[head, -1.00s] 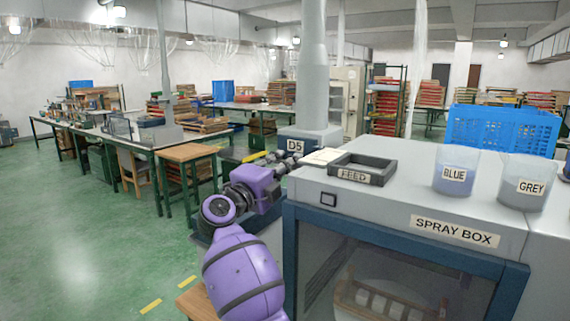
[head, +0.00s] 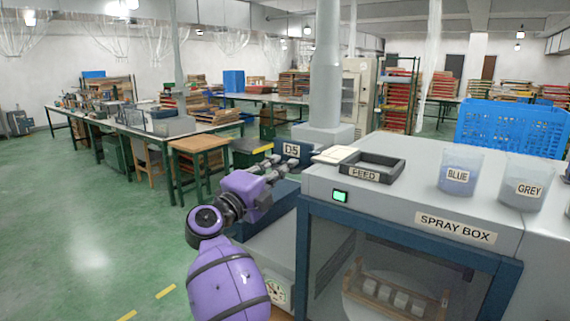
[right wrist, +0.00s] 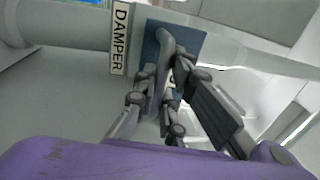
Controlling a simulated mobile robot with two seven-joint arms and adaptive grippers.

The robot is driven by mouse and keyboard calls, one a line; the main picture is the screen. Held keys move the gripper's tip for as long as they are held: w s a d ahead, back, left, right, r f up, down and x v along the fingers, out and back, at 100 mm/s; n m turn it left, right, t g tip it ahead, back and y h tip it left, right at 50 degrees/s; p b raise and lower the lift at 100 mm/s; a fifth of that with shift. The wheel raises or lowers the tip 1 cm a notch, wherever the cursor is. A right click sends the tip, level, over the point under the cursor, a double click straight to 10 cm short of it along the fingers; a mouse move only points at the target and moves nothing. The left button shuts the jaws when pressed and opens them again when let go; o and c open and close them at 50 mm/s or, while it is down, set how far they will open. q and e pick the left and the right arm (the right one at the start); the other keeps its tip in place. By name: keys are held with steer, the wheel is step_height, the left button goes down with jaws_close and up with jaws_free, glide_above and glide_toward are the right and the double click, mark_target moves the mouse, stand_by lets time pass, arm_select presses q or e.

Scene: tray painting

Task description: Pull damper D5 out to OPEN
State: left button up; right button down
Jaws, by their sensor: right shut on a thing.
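The damper D5 shows in the head view as a blue plate with a D5 label (head: 291,150) at the foot of the grey duct (head: 326,75). In the right wrist view its blue plate (right wrist: 192,42) carries a grey handle (right wrist: 164,42), beside a DAMPER label (right wrist: 119,38). My right gripper (head: 282,165) is at the front of the damper; in the right wrist view its fingers (right wrist: 170,90) are shut on the handle. The fingers partly hide the handle and plate. My left gripper is not in view.
The spray box (head: 455,228) stands to the right, with an indicator (head: 340,196) lit green. On its top are a FEED tray (head: 398,166), a BLUE cup (head: 460,172) and a GREY cup (head: 530,183). A wooden-topped table (head: 200,143) stands to the left. Open green floor lies at left.

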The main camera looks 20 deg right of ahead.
steer(key=shift+a+f, duration=0.15)
steer(key=c, duration=2)
jaws_free()
steer(key=shift+o, duration=0.9)
steer(key=shift+a, duration=0.1)
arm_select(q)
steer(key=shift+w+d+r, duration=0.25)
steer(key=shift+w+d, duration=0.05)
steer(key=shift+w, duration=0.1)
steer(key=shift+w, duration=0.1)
arm_select(e)
steer(key=shift+s, duration=0.1)
steer(key=v, duration=1.1)
steer(key=shift+s+a, duration=0.3)
